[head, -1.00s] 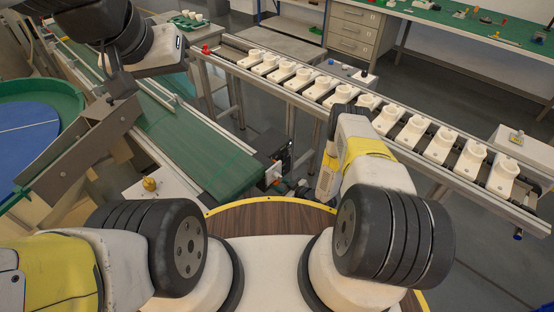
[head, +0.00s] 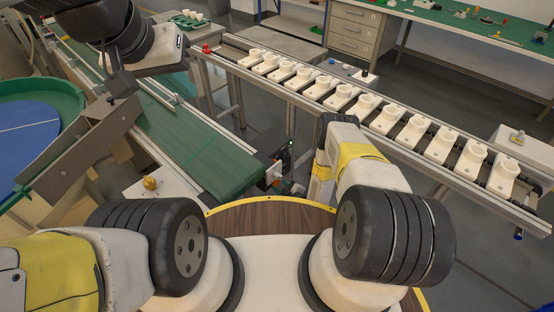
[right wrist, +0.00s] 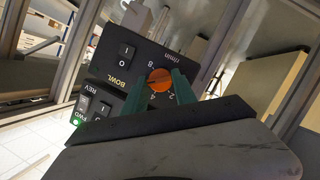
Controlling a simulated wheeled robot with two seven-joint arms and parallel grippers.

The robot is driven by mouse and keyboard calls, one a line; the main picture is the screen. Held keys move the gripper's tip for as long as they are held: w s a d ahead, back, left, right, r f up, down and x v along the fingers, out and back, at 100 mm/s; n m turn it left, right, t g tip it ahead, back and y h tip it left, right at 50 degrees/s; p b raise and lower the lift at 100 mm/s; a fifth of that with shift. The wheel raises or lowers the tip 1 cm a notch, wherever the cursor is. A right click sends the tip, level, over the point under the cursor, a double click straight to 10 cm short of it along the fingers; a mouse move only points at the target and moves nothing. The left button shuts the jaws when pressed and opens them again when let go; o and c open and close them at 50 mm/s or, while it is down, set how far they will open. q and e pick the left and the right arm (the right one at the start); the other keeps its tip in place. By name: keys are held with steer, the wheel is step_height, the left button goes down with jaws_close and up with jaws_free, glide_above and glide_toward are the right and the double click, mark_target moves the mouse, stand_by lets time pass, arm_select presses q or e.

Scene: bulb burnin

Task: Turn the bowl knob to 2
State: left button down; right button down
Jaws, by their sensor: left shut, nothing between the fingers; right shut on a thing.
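The bowl knob (right wrist: 160,77) is orange and sits on a dark control panel (right wrist: 113,62) marked BOWL and r/min, seen tilted in the right wrist view. Numbers including 2 and 8 show around the knob; its exact pointer setting is hard to read. My right gripper (right wrist: 162,84) has green fingers closed on the knob from either side, partly covering the scale. In the head view my right forearm hides most of that hand and the panel. My left gripper (head: 119,86) is at the upper left, shut and empty, above the conveyor side and far from the knob.
A green conveyor belt (head: 190,150) runs along the left. A rail with several white holders (head: 362,106) crosses the right. A rocker switch (right wrist: 126,55) and a REV/FWD switch with a green light (right wrist: 77,122) are close to the knob.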

stand_by(0.3)
steer(key=c, duration=1)
jaws_free()
steer(key=v, duration=0.7)
steer(key=shift+s+d, duration=0.2)
steer(key=shift+s, duration=0.2)
